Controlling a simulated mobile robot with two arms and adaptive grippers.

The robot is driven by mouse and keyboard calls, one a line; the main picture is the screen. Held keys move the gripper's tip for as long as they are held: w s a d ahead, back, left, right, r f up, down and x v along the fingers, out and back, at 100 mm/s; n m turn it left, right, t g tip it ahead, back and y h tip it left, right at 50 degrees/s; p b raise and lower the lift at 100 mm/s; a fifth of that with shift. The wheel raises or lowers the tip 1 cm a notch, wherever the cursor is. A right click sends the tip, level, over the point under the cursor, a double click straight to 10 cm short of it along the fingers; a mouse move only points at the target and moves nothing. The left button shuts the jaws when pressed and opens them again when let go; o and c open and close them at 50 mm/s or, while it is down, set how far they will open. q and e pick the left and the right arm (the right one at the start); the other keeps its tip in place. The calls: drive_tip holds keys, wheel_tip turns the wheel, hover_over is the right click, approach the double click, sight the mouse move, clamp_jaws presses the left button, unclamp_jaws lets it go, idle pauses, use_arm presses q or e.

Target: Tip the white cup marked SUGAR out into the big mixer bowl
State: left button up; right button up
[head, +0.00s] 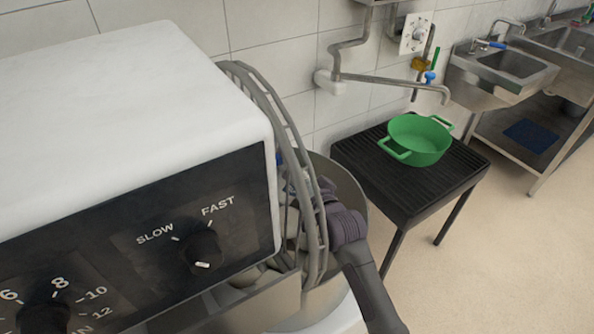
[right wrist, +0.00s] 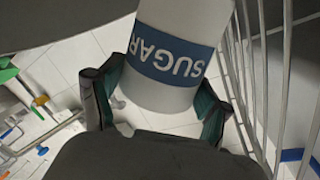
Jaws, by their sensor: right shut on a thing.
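The white cup marked SUGAR (right wrist: 168,92), with a blue label band, fills the upper middle of the right wrist view. Its lettering reads upside down there. My right gripper (right wrist: 160,82) is shut on the cup, one finger on each side. In the head view my right arm reaches in from the lower right to the big mixer bowl (head: 351,190); the gripper and cup are mostly hidden behind the wire guard. The bowl's steel rim shows behind and right of the guard. The bowl's contents are hidden, and I cannot tell how far the cup is tilted. My left gripper is not in view.
The mixer's white head (head: 130,90) with its dial panel fills the left. The curved wire guard (head: 300,165) stands close to my right arm. A green pot (head: 418,140) sits on a black stand (head: 375,178) beneath a wall faucet. Sinks (head: 505,75) stand farther right.

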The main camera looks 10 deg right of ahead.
sight(307, 175)
drive_tip(key=m+b, duration=0.1)
drive_tip(key=m, duration=0.1)
drive_tip(key=d+m+g+y, duration=0.1)
drive_tip(key=m, duration=0.1)
drive_tip(key=w+d+f+m+b, duration=0.1)
drive_tip(key=shift+m+b, duration=0.3)
drive_tip(key=shift+m, duration=0.1)
drive_tip(key=shift+w+d+r+m+g+y, duration=0.1)
drive_tip(key=shift+d+m+g+y, duration=0.15)
drive_tip(key=shift+m+y, duration=0.3)
drive_tip(key=shift+w+d+r+m+p, duration=0.1)
drive_tip(key=shift+m+p, duration=0.45)
drive_tip(key=shift+p, duration=0.3)
drive_tip(key=shift+w+d+f+m+g+y+p, duration=0.1)
drive_tip(key=shift+d+f+m+g+y+p, duration=0.2)
drive_tip(key=shift+m, duration=0.45)
drive_tip(key=shift+w+d+f+m+y+p, duration=0.15)
drive_tip(key=shift+d+m+y+p, duration=0.2)
drive_tip(key=shift+m, duration=0.35)
drive_tip(key=shift+w+d+f+m+g+y+p, duration=0.1)
drive_tip(key=shift+d+f+m+g+y+p, duration=0.1)
drive_tip(key=shift+m+y, duration=0.4)
drive_tip(key=shift+w+h, duration=0.1)
drive_tip(key=shift+h, duration=0.2)
